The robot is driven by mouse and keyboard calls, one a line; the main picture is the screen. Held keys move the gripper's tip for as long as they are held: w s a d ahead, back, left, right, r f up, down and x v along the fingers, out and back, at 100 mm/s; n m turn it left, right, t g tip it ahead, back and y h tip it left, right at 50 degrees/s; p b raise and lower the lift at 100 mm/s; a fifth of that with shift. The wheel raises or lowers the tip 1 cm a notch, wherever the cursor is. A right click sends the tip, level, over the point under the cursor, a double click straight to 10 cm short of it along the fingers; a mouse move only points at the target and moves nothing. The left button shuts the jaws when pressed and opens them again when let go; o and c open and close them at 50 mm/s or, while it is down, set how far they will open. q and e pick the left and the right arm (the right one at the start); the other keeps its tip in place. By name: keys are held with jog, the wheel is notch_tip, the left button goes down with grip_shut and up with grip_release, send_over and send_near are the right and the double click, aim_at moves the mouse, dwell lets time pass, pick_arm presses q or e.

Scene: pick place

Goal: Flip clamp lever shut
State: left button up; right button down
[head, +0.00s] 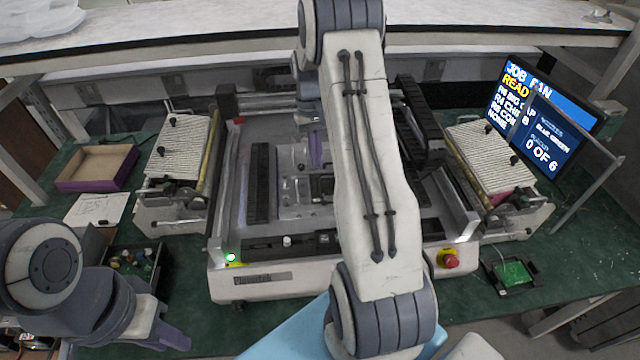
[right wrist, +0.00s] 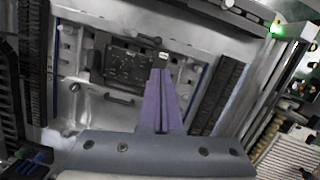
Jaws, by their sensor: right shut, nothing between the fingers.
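The machine (head: 250,285) stands mid-bench with a metal fixture plate (head: 290,200) in its bed. A dark circuit board (right wrist: 125,68) lies on that plate in the right wrist view. My right gripper (right wrist: 161,72), with purple fingers, is shut and empty, its tips at the board's right edge by a small pale-topped part. I cannot tell whether they touch. In the head view the right gripper (head: 316,150) is partly behind my arm. I cannot clearly make out the clamp lever; a short dark bar (right wrist: 118,98) lies beside the board. My left gripper (head: 173,337) is low at the left, its opening unclear.
Ribbed trays (head: 180,148) (head: 490,155) flank the machine. A cardboard box (head: 97,167) and a dark bin of small parts (head: 135,262) are at the left. A screen (head: 545,115), a red button (head: 449,259) and a green board (head: 514,273) are at the right.

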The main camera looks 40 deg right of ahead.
jog(key=shift+d+f, duration=0.1)
jog(key=shift+d, duration=0.25)
jog(key=shift+s+f, duration=0.1)
jog(key=p+x, duration=0.3)
jog(key=x, duration=0.5)
jog(key=shift+s+a+f, duration=0.1)
jog(key=shift+a+f, duration=0.05)
jog(key=shift+f, duration=0.15)
jog(key=shift+s+f+p, duration=0.1)
jog(key=shift+f+p, duration=0.2)
jog(key=shift+f, duration=0.3)
